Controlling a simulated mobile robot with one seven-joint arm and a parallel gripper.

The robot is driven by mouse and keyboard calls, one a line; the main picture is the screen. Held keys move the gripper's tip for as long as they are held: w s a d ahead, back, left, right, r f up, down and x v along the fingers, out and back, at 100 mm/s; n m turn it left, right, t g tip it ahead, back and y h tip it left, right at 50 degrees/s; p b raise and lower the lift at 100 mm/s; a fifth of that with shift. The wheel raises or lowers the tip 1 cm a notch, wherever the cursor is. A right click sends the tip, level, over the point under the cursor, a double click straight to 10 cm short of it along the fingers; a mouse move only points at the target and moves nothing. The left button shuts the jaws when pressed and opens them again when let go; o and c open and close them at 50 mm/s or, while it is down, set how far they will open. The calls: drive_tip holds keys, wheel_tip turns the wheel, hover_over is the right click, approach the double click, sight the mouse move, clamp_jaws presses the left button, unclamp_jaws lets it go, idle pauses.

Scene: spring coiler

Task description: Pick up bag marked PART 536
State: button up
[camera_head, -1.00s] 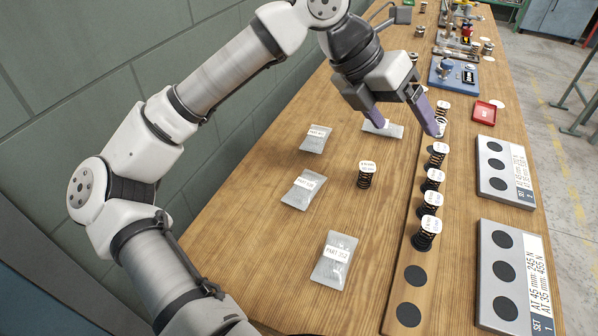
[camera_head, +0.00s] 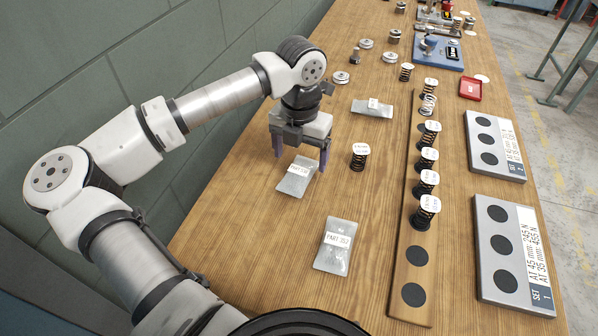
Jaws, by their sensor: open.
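My gripper (camera_head: 300,156) points down with its two purple fingers apart and nothing visible between them. It is over the far end of a small grey bag (camera_head: 291,186), whose white label starts with PART; the rest is partly covered and too small to read surely. I cannot tell how high the fingertips are above this bag. A nearer bag (camera_head: 331,262) has a label that looks like PART 352. A third bag (camera_head: 372,108) lies farther back, its label unreadable. No label clearly reads PART 536.
A black spring with a white tag (camera_head: 360,156) stands right of my gripper. A wooden strip (camera_head: 405,262) holds several tagged springs. Two grey plates (camera_head: 480,285) (camera_head: 472,165) with dark discs lie farther right. A red tray (camera_head: 470,88) and blue fixture (camera_head: 432,58) are behind. The wall is left.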

sight(299, 170)
drive_tip(key=shift+w+a+f+p, duration=0.1)
drive_tip(key=shift+f+p, duration=0.45)
drive_tip(key=shift+f, duration=0.8)
drive_tip(key=shift+a+f+p, duration=0.1)
drive_tip(key=shift+f+p, duration=0.45)
drive_tip(key=shift+f, duration=0.75)
drive_tip(key=c, duration=1.2)
